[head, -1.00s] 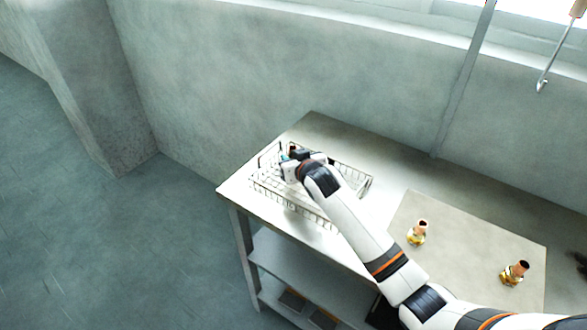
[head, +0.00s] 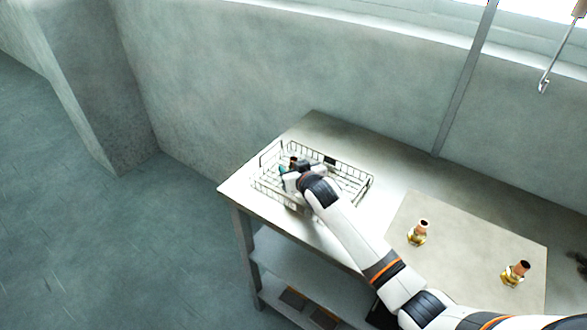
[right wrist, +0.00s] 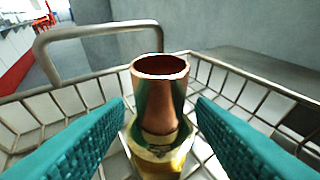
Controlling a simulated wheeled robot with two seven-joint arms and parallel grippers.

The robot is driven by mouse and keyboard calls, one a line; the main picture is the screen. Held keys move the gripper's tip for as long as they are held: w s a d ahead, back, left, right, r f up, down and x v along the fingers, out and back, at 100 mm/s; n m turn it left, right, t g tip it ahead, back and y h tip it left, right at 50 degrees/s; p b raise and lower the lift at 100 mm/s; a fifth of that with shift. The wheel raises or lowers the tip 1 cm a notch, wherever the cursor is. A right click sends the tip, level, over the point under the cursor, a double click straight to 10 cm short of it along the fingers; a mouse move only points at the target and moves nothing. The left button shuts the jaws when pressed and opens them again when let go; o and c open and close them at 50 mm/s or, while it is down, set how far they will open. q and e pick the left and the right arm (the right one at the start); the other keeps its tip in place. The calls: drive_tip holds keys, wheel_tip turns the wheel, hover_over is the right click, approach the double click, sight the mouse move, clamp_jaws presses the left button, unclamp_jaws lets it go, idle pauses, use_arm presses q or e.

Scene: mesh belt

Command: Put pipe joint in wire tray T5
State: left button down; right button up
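A pipe joint (right wrist: 160,100), with a copper tube above a brass body, stands upright inside the wire tray (head: 353,169). In the head view its copper top (head: 293,161) shows just beyond my gripper. Its foot is cut off in the wrist view, so I cannot tell whether it touches the tray floor. My right gripper (head: 284,171) is low in the tray's left part. Its teal fingers (right wrist: 161,108) stand on either side of the joint, with a narrow gap on each side. My left gripper is not in view.
Two more pipe joints stand on a light mat on the table's right part, one nearer the tray (head: 418,232) and one farther right (head: 516,273). The tray sits at the table's left end, with thin wire walls and a raised handle loop (right wrist: 95,30). A wall runs behind the table.

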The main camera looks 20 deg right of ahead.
drive_tip(key=shift+r, duration=0.25)
drive_tip(key=shift+s, duration=0.4)
drive_tip(key=v, duration=1.1)
drive_tip(key=shift+r, duration=0.15)
drive_tip(key=shift+s, duration=0.1)
